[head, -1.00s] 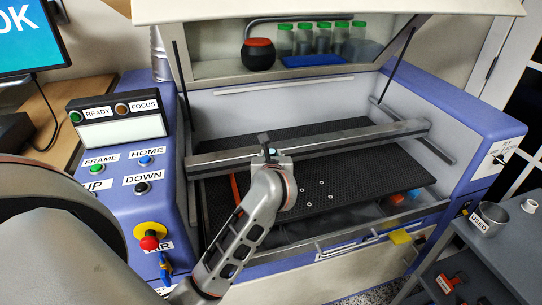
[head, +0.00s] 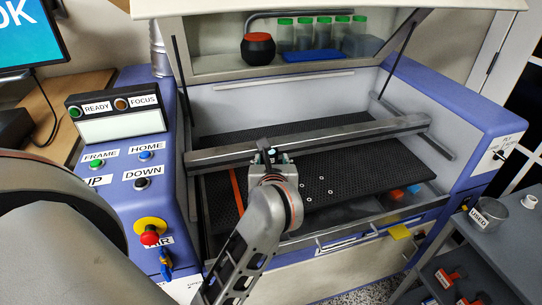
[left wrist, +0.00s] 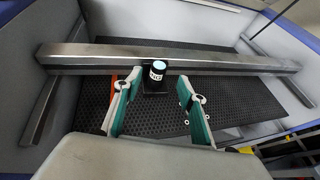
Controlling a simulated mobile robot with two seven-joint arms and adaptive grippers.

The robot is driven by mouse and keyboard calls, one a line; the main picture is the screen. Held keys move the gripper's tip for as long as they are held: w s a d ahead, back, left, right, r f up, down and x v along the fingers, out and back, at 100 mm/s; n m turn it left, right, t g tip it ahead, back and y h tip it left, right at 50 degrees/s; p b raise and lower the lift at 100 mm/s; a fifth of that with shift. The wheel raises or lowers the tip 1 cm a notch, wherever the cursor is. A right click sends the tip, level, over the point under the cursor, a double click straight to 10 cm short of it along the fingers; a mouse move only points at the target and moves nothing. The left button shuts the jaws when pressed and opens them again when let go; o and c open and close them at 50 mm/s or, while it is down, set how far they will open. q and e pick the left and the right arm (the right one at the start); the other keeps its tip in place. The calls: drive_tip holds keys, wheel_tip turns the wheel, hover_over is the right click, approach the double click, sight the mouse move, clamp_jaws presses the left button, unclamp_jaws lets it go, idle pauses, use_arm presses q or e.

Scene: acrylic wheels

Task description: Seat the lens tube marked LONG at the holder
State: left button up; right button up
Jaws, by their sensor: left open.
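In the left wrist view a black holder (left wrist: 155,87) sits on the front of the grey gantry beam (left wrist: 225,61). A short dark tube with a pale blue-green top and a white label (left wrist: 156,72) stands at the holder. The label is too small to read, so I cannot tell whether it says LONG. My left gripper (left wrist: 158,85) is open, its green-padded fingers spread either side of the holder in the picture, with nothing visibly gripped. In the head view my left gripper (head: 268,157) is at the beam, and my wrist hides much of the holder. My right gripper is not seen.
The black perforated bed (head: 370,171) lies below the beam, with several small pale rings and an orange strip (head: 236,188). The raised lid (head: 330,7) hangs above. At right, a grey cart holds a metal cup marked USED (head: 489,217) and a small white cylinder (head: 529,202).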

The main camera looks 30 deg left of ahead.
use_arm(q)
drive_tip(key=shift+v, duration=1.45)
